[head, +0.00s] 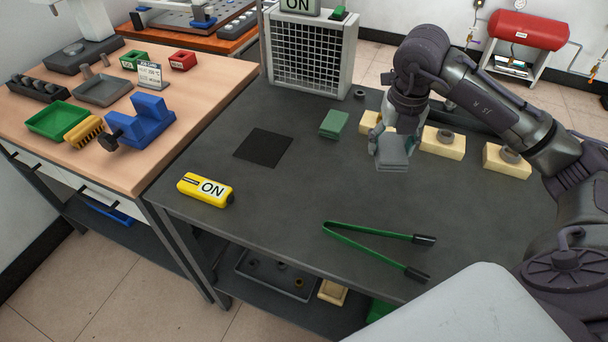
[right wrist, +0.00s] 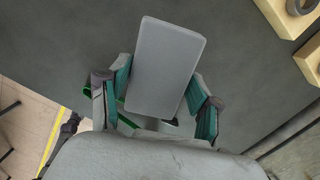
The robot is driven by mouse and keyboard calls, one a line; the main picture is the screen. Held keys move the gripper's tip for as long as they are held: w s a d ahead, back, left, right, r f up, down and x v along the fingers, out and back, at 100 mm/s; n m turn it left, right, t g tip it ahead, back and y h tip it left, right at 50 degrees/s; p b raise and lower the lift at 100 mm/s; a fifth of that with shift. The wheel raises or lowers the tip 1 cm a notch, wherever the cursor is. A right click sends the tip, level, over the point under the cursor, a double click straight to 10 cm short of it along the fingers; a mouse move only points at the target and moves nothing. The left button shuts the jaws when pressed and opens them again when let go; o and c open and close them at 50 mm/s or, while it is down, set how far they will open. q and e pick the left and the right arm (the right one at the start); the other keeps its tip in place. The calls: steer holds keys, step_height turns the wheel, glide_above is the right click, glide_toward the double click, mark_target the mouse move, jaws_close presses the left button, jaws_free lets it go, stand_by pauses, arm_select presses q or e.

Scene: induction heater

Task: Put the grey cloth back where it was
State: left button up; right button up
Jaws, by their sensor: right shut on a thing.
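The grey cloth (head: 392,163) shows as a small flat grey block in my right gripper (head: 391,148), held over the dark table (head: 290,215). In the right wrist view the grey cloth (right wrist: 166,66) lies between the two fingers of my right gripper (right wrist: 160,108), which are shut on it. Whether its underside touches the table is hard to tell. A green cloth (head: 334,124) lies on the table to the left of the gripper. My left gripper is not in view.
Cream blocks with grey rings (head: 443,142) stand behind and right of the gripper. A black square mat (head: 263,148), a yellow ON device (head: 206,189) and green tongs (head: 375,232) lie on the table. A grilled unit (head: 311,55) stands at the back. The table's middle is clear.

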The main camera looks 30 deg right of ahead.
steer(key=a, duration=0.1)
steer(key=w+a+f+p, duration=0.1)
steer(key=shift+w+a, duration=0.2)
steer(key=shift+a, duration=0.1)
steer(key=p, duration=0.2)
glide_above(334, 171)
steer(key=f, duration=0.5)
steer(key=shift+s+f, duration=0.25)
step_height(334, 171, down, 4)
steer(key=shift+a+r, duration=0.1)
steer(key=shift+r, duration=0.05)
steer(key=shift+f, duration=0.25)
steer(key=shift+f, duration=0.1)
steer(key=shift+f, duration=0.15)
steer(key=o, duration=1.1)
